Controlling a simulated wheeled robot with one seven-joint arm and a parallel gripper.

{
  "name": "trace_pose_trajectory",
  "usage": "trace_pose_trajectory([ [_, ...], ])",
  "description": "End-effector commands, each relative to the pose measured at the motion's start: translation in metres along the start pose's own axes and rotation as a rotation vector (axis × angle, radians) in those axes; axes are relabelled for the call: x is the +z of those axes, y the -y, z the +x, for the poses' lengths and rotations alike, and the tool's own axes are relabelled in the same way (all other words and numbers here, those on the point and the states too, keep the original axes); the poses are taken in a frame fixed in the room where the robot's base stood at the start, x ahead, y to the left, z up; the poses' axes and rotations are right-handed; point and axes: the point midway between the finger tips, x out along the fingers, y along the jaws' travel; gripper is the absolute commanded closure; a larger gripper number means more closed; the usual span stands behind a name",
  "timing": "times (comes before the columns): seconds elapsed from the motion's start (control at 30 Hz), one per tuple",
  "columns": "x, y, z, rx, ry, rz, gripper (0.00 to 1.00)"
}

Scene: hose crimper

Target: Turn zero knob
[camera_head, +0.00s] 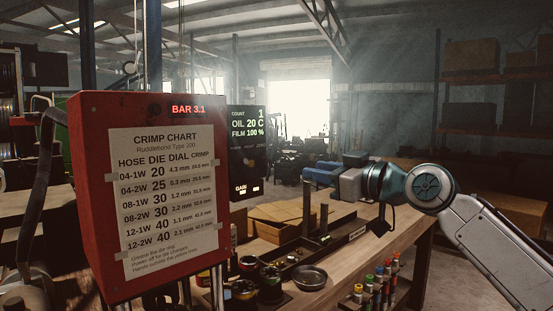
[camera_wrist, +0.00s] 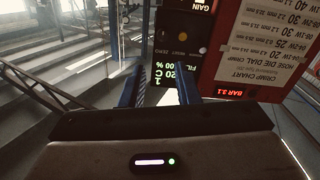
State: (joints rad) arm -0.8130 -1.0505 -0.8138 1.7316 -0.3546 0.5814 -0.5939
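The dark control panel (camera_head: 247,150) stands just right of the red box, with a lit readout and a row of small labels. It shows upside down in the wrist view (camera_wrist: 172,52). There it has a dark round knob (camera_wrist: 162,36), a yellow round part (camera_wrist: 182,37) and a greyish one (camera_wrist: 203,50). The labels are too small to tell surely which is the zero knob. My gripper (camera_head: 310,173) is right of the panel, its blue fingers pointing left. In the wrist view my gripper (camera_wrist: 160,75) is open and empty, apart from the panel behind it.
The red box (camera_head: 90,200) carries a crimp chart (camera_head: 165,190) and stands close beside the panel. The workbench (camera_head: 400,235) below holds a dark bowl (camera_head: 309,277), cardboard boxes (camera_head: 285,215), a tray with upright posts and several coloured-top bottles. Open air lies between gripper and panel.

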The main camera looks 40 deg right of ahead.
Motion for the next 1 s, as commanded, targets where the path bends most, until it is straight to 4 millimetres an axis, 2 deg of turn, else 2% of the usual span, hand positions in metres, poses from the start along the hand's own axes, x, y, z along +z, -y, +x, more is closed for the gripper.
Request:
trace_pose_trajectory([
  [0.17, -0.002, 0.002, 0.024, -0.004, 0.005, -0.002, 0.71],
  [0.4, -0.003, 0.003, 0.076, -0.005, 0.004, -0.003, 0.71],
  [0.6, -0.003, 0.003, 0.113, -0.004, 0.003, -0.002, 0.71],
  [0.8, -0.001, 0.002, 0.132, -0.002, 0.002, -0.002, 0.71],
  [1.0, 0.0, 0.002, 0.136, -0.001, 0.002, -0.002, 0.71],
])
